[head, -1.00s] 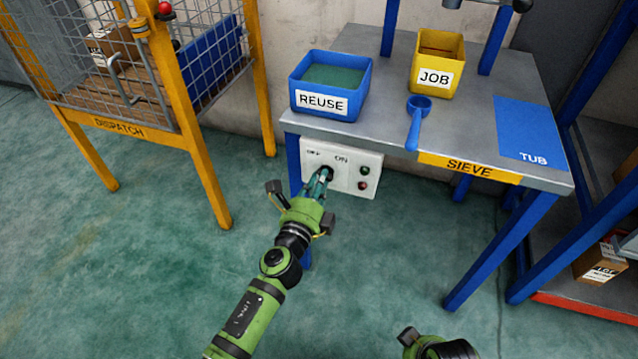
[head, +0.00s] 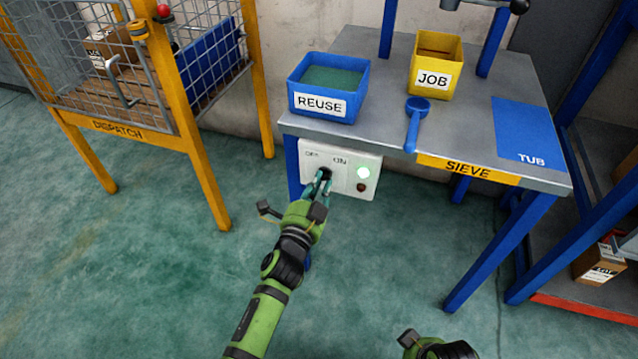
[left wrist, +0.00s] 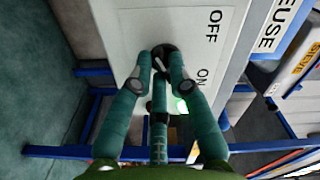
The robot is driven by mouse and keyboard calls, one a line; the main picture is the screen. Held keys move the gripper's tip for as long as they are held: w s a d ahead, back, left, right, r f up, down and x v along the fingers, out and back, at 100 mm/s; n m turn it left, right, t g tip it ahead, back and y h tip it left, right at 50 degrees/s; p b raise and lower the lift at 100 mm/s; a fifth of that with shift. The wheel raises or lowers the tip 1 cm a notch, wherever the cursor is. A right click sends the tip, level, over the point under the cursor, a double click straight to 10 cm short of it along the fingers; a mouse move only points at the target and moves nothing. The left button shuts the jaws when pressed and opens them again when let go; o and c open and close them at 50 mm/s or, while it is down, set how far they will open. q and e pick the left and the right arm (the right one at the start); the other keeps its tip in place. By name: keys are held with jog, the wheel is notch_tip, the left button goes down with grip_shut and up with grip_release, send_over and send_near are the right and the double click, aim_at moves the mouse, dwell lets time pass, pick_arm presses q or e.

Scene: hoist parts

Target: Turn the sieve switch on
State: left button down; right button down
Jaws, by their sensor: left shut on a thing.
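The sieve switch is a dark knob (head: 325,172) on a white panel (head: 344,183) under the front left of the sieve table; the panel is marked OFF and ON. The green lamp on the panel (head: 363,172) is lit, and the red lamp (head: 361,187) below it is dark. My left gripper (head: 321,180) is shut on the knob. In the left wrist view its fingers (left wrist: 163,72) close around the knob (left wrist: 163,55), which they partly hide. The green glow (left wrist: 182,106) shows beside a finger. Of my right arm only a part shows at the bottom edge; its fingers are not visible.
The sieve table (head: 388,133) carries a blue REUSE bin (head: 346,107), a yellow JOB bin (head: 419,92), a blue scoop (head: 412,128) and a blue TUB mat (head: 527,130). A yellow DISPATCH cage (head: 190,140) stands at left. The floor between them is open.

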pick_arm(q)
jog(key=shift+n, duration=0.3)
pick_arm(e)
jog(key=shift+w+a+f, duration=0.1)
jog(key=shift+w, duration=0.1)
jog(key=shift+s+a+f, duration=0.1)
jog(key=shift+f, duration=0.1)
pick_arm(q)
jog(key=c, duration=1.2)
grip_release()
pick_arm(e)
jog(key=shift+s, duration=0.1)
pick_arm(q)
jog(key=v, duration=1.2)
